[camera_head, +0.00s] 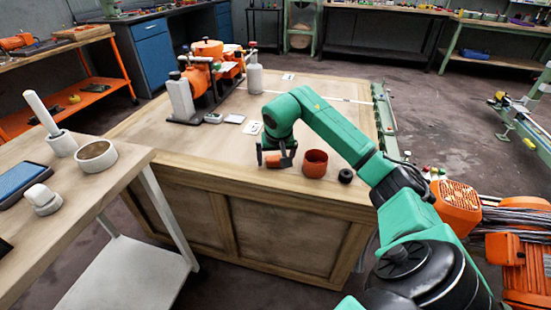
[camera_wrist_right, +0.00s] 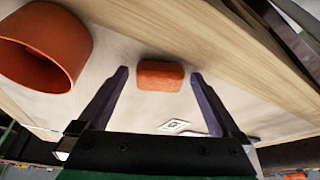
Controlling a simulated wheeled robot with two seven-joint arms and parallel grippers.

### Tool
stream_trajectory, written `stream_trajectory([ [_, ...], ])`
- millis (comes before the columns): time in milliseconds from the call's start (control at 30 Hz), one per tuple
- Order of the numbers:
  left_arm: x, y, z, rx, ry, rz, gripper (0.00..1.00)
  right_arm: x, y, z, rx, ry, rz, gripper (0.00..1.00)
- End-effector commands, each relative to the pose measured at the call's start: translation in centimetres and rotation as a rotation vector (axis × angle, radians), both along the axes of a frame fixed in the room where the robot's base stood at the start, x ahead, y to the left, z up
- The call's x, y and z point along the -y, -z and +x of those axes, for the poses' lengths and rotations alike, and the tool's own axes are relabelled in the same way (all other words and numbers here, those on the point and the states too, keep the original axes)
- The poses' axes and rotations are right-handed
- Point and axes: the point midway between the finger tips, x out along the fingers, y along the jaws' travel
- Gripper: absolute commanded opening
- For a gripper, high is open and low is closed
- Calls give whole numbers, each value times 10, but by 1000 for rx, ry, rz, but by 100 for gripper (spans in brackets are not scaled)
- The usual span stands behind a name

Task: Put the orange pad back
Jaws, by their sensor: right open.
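The orange pad (camera_wrist_right: 160,76) lies on the wooden bench in the right wrist view, between the fingertips of my right gripper (camera_wrist_right: 160,74). Gaps show between the pad and both fingers. In the head view the pad (camera_head: 273,160) shows low between the fingers of my right gripper (camera_head: 275,158), which points down near the bench's front edge. My right gripper is open. An orange-red cup (camera_head: 315,163) stands just right of the gripper; it also shows at the upper left of the right wrist view (camera_wrist_right: 45,45). My left gripper is not in view.
A small black ring (camera_head: 346,176) lies right of the cup. An orange machine with white posts (camera_head: 205,80) stands at the back left of the bench.

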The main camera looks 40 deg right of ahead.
Motion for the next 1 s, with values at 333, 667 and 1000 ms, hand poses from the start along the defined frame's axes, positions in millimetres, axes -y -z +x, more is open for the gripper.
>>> stream_trajectory([
  [333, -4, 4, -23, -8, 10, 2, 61, -14, -71, -21, 6, -1, -4, 100],
  [667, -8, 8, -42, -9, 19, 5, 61, -25, -114, -39, 0, 0, 0, 100],
  [1000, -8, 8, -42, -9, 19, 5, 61, -25, -113, -39, 0, 0, 0, 100],
])
